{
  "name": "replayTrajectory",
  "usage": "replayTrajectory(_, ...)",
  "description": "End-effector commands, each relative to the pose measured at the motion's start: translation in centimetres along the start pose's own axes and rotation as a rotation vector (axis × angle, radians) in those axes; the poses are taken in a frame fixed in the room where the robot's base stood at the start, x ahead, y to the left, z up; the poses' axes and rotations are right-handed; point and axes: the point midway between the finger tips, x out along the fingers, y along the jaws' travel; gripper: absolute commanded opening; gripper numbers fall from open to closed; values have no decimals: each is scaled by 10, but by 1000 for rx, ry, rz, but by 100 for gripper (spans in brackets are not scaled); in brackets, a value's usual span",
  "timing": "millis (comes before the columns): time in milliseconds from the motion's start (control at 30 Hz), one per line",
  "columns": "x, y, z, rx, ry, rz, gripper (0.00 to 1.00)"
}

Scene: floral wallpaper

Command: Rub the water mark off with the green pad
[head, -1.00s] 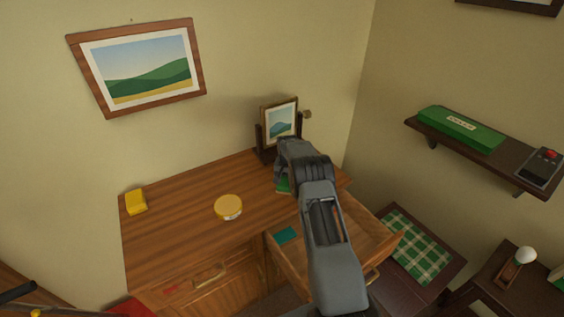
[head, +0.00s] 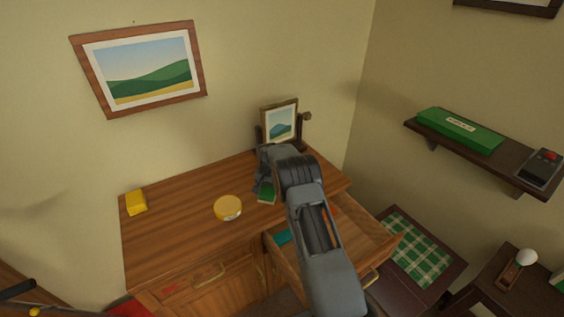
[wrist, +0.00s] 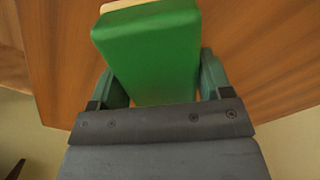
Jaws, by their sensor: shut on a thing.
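My gripper (wrist: 158,88) is shut on the green pad (wrist: 150,50), which fills the space between its two fingers in the wrist view. In the head view the pad (head: 266,192) shows at the gripper's end, low at the wooden desktop (head: 180,195); I cannot tell if it touches the wood. No water mark can be made out; my arm and gripper cover part of the desktop.
A round yellow tin (head: 228,207) sits left of the pad, and a yellow block (head: 136,202) lies at the far left. A small framed picture (head: 280,124) stands behind my gripper. An open drawer (head: 350,228) juts out at the right front. The left desktop is mostly clear.

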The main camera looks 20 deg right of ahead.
Motion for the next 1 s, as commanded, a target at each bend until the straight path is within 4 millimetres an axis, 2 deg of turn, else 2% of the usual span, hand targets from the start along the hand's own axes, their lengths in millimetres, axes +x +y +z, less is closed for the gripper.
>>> replayTrajectory(267,1,-15,13,8,-3,1,50)
replayTrajectory(367,-4,-15,13,11,-2,1,50)
replayTrajectory(400,-19,-16,12,10,3,-2,50)
replayTrajectory(467,-30,-16,13,10,2,-1,50)
replayTrajectory(1000,-76,-16,13,9,1,-1,50)
